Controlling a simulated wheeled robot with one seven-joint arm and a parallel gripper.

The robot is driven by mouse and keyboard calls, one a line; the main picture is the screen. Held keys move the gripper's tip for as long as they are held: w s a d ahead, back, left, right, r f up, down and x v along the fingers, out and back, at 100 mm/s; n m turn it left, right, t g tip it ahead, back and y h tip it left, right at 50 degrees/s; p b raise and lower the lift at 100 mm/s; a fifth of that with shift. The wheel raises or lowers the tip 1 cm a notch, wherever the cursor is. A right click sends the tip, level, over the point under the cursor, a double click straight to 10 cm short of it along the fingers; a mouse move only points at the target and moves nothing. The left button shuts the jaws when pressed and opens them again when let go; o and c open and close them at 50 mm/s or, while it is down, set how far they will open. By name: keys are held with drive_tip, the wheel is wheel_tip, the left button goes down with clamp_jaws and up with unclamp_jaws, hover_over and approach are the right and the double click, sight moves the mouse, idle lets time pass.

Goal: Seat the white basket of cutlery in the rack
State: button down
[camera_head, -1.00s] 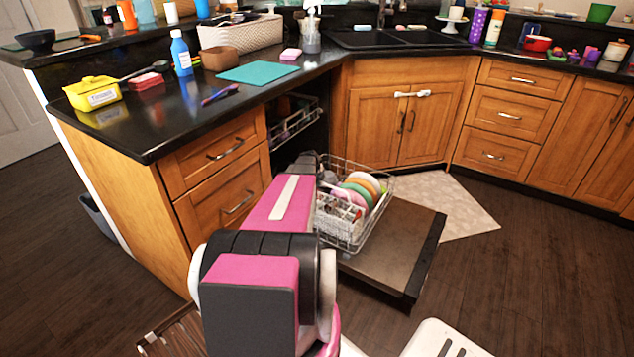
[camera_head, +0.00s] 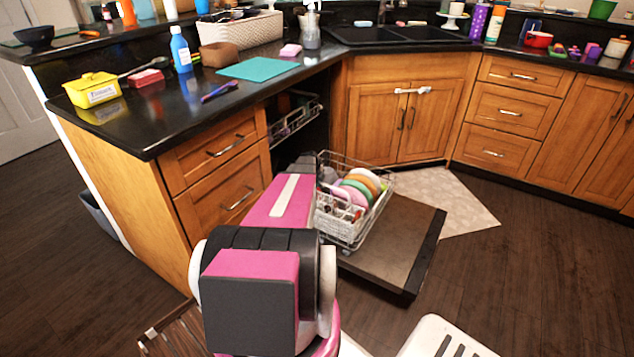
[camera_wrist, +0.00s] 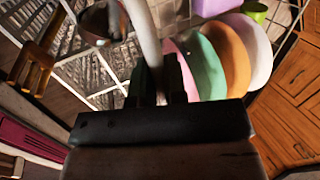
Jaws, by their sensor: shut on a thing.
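The white basket (camera_head: 334,222) is at the near-left side of the wire rack (camera_head: 377,206) in the head view. In the wrist view its pale handle (camera_wrist: 142,32) rises between the dark fingers of my gripper (camera_wrist: 160,82). My gripper is shut on that handle. In the head view my arm covers the gripper and part of the basket. I cannot tell whether the basket's base rests on the rack floor. Several coloured plates (camera_head: 360,188) stand upright in the rack, beside the gripper in the wrist view (camera_wrist: 212,60).
The rack sits over the lowered dishwasher door (camera_head: 395,245). The upper rack (camera_head: 292,122) is inside the opening. A dark round vessel (camera_wrist: 102,24) is beyond the handle in the wrist view. Drawers (camera_head: 215,180) stand to the left; open floor (camera_head: 520,270) lies to the right.

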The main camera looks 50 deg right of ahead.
drive_tip(key=shift+f, duration=0.9)
drive_tip(key=c, duration=1.1)
unclamp_jaws()
drive_tip(key=v, duration=1)
drive_tip(key=shift+r, duration=0.4)
drive_tip(key=shift+a, duration=0.15)
